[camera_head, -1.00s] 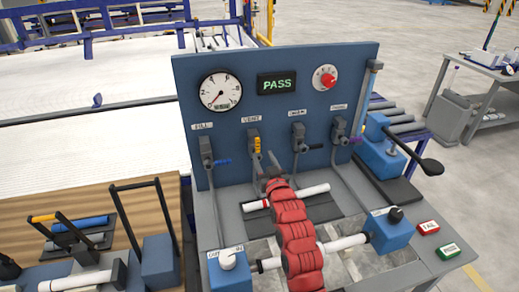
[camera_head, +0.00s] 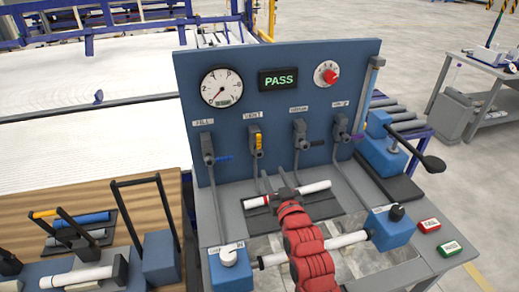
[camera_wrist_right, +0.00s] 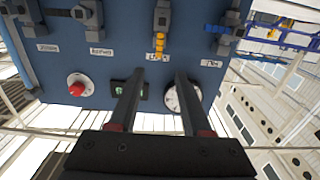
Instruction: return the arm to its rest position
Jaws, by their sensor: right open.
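My right arm, red and jointed, reaches up from the bottom of the head view over the test bench (camera_head: 208,215). Its dark gripper (camera_head: 284,193) is small there, at the near side of the blue panel (camera_head: 280,110). In the right wrist view the two dark fingers of the right gripper (camera_wrist_right: 158,75) stand apart with nothing between them, and the panel shows beyond them. A white pipe (camera_head: 315,187) lies on a dark holder beside the gripper. Another white pipe (camera_head: 342,241) lies between two blue blocks, its middle hidden by my arm. My left gripper is out of view.
The panel carries a gauge (camera_head: 221,87), a PASS display (camera_head: 279,81), a red knob (camera_head: 326,73) and several valves. Red (camera_head: 428,224) and green (camera_head: 451,248) buttons sit at the bench's right. A wooden table (camera_head: 60,195) with tools stands left.

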